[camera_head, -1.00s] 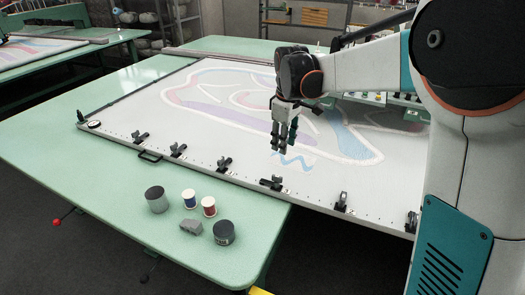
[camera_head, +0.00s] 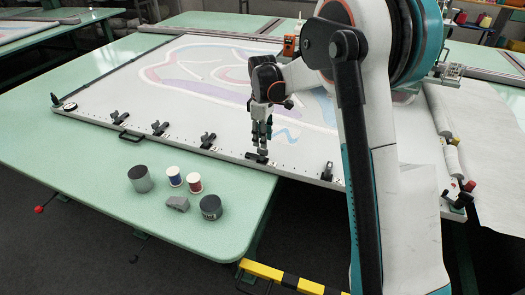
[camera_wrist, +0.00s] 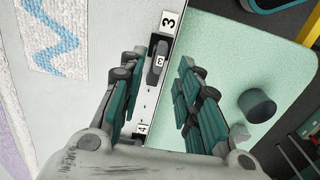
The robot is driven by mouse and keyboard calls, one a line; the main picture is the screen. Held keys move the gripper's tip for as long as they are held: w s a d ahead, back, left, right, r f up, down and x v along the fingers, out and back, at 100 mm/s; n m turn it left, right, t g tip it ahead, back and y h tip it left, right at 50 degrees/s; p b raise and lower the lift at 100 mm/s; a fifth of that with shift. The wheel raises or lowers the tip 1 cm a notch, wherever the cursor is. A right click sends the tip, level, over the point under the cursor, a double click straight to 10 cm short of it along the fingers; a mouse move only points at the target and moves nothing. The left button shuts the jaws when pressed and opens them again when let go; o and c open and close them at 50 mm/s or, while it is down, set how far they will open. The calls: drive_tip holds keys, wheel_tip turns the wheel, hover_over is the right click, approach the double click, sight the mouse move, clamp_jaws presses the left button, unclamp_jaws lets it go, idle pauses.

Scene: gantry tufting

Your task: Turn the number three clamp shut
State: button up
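The number three clamp (camera_wrist: 158,62) is a dark piece with a small "3" tag, on the light edge rail of the frame (camera_wrist: 150,100). A larger "3" label (camera_wrist: 168,20) lies beside it. In the head view this clamp (camera_head: 256,158) sits low on the front rail, directly below my gripper (camera_head: 262,138). In the wrist view my gripper (camera_wrist: 158,75) is open, with one finger on each side of the clamp and a visible gap to it. Whether the fingertips are level with the clamp is unclear.
Other clamps stand along the rail, including one to the left (camera_head: 208,140) and one to the right (camera_head: 327,172). A grey pot (camera_head: 140,179), thread spools (camera_head: 194,182) and a dark pot (camera_head: 211,207) stand on the green table (camera_head: 100,190). A yellow-black bar (camera_head: 275,275) is below.

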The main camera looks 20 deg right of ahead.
wheel_tip(320, 180, down, 5)
drive_tip(key=shift+r+b, duration=0.1)
drive_tip(key=shift+b, duration=0.55)
clamp_jaws()
